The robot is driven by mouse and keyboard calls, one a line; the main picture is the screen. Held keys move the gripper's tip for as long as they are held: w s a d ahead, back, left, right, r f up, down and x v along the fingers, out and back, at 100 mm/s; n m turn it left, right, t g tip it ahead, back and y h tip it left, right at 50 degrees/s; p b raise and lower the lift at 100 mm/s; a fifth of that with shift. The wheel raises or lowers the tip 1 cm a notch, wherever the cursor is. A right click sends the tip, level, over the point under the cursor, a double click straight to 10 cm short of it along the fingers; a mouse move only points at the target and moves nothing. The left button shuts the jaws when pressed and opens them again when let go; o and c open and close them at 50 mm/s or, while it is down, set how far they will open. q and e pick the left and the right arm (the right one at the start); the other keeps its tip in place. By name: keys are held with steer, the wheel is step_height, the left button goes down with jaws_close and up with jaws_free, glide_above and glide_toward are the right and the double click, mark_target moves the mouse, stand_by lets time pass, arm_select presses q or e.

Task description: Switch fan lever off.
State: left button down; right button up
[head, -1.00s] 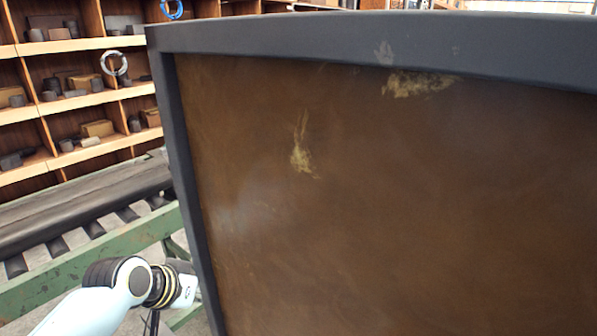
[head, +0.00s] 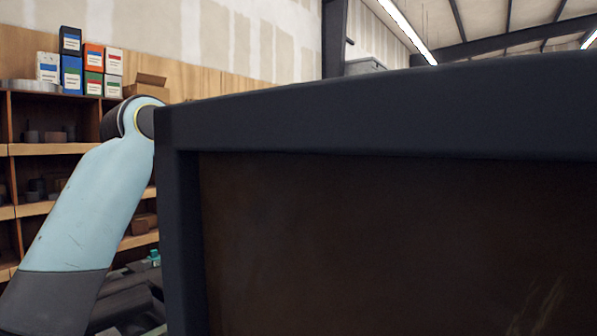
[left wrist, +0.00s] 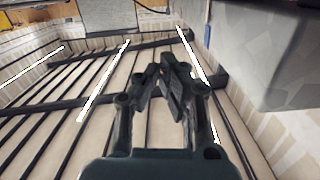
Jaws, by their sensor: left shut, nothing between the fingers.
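The fan lever cannot be made out in either view. In the head view, a large dark framed panel (head: 380,125) fills the middle and right. My left arm rises on the left, and its far end passes behind the panel's left edge, so the gripper is hidden there. In the left wrist view, my left gripper (left wrist: 168,72) is shut and empty, with its fingers against a background of ceiling. A grey box-like surface (left wrist: 268,50) is to the right of the fingers, apart from them. My right gripper is in neither view.
Wooden shelves (head: 75,149) stand behind my left arm, with several coloured boxes (head: 72,75) and an open cardboard box (head: 147,86) on top. The panel's left edge is close beside my arm. The left wrist view shows ceiling beams and bright light strips (left wrist: 103,82).

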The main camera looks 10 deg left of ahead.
arm_select(q)
steer(key=w+d+f+p, duration=0.3)
steer(key=w+f+p, duration=0.1)
steer(key=w, duration=0.6)
steer(key=shift+d+f+p, duration=0.2)
steer(key=shift+f+p, duration=0.15)
steer(key=shift+f, duration=0.1)
